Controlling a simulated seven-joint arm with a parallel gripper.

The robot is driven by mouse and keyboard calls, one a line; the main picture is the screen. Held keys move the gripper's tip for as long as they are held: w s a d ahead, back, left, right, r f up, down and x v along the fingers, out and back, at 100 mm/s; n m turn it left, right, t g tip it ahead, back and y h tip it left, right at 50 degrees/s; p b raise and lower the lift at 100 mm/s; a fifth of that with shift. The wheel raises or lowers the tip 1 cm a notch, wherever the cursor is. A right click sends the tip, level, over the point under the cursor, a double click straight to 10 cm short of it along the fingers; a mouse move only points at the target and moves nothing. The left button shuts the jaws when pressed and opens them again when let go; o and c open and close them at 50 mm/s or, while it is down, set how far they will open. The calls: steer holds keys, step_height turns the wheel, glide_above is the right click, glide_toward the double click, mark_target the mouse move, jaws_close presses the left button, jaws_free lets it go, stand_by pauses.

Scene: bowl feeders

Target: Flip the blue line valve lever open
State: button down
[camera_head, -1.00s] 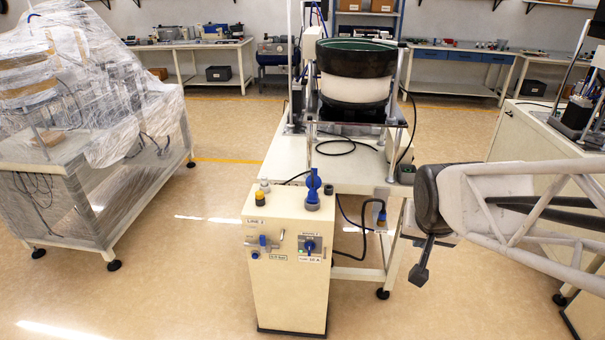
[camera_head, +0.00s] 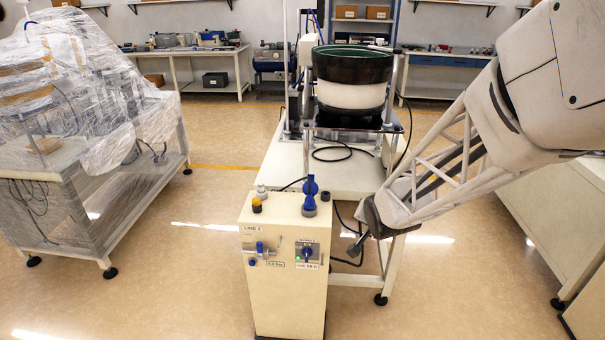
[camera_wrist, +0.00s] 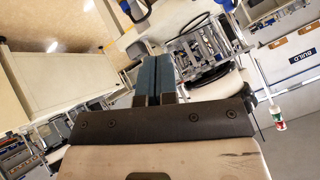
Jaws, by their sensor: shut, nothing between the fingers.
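A blue valve piece (camera_head: 310,192) stands upright on the right of the top of a cream cabinet (camera_head: 287,300). The cabinet front carries a small upright blue lever (camera_head: 260,247) beside a grey fitting, and a blue knob (camera_head: 307,251) on a grey plate. I cannot tell which blue part is the line valve lever. My gripper (camera_head: 356,247) is right of the cabinet, apart from it and pointing down-left. In the wrist view, its two dark blue-grey fingers (camera_wrist: 155,80) are together and empty. No blue lever can be made out there.
A yellow-topped button (camera_head: 256,205) sits on the cabinet's top left. Behind it stands a table (camera_head: 335,178) with a black-and-white bowl feeder (camera_head: 352,80). A plastic-wrapped machine (camera_head: 75,110) is at left. The floor left of the cabinet is clear.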

mark_target(260, 251)
steer(key=w+a+f+m+t+y, duration=0.1)
steer(key=w+a+f+y, duration=0.2)
steer(key=w+a+f, duration=0.4)
steer(key=w+a+f+m+t+y, duration=0.1)
steer(key=w+a+f+t+y, duration=0.1)
steer(key=a+f, duration=0.45)
steer(key=s+a+f+m+y, duration=0.1)
steer(key=a+f+y, duration=0.2)
steer(key=f, duration=0.5)
steer(key=s+a+f+m+y, duration=0.2)
steer(key=a+f+y, duration=0.1)
steer(key=f, duration=0.5)
steer(key=shift+t, duration=0.3)
steer(key=shift+w+a+r, duration=0.1)
steer(key=shift+s+a+x, duration=0.35)
steer(key=shift+x, duration=1.75)
steer(key=shift+s+a+x, duration=0.35)
steer(key=shift+a+x, duration=0.05)
steer(key=shift+x, duration=1.7)
steer(key=shift+s+a+x, duration=0.35)
steer(key=shift+x, duration=1.7)
steer(key=shift+r, duration=0.1)
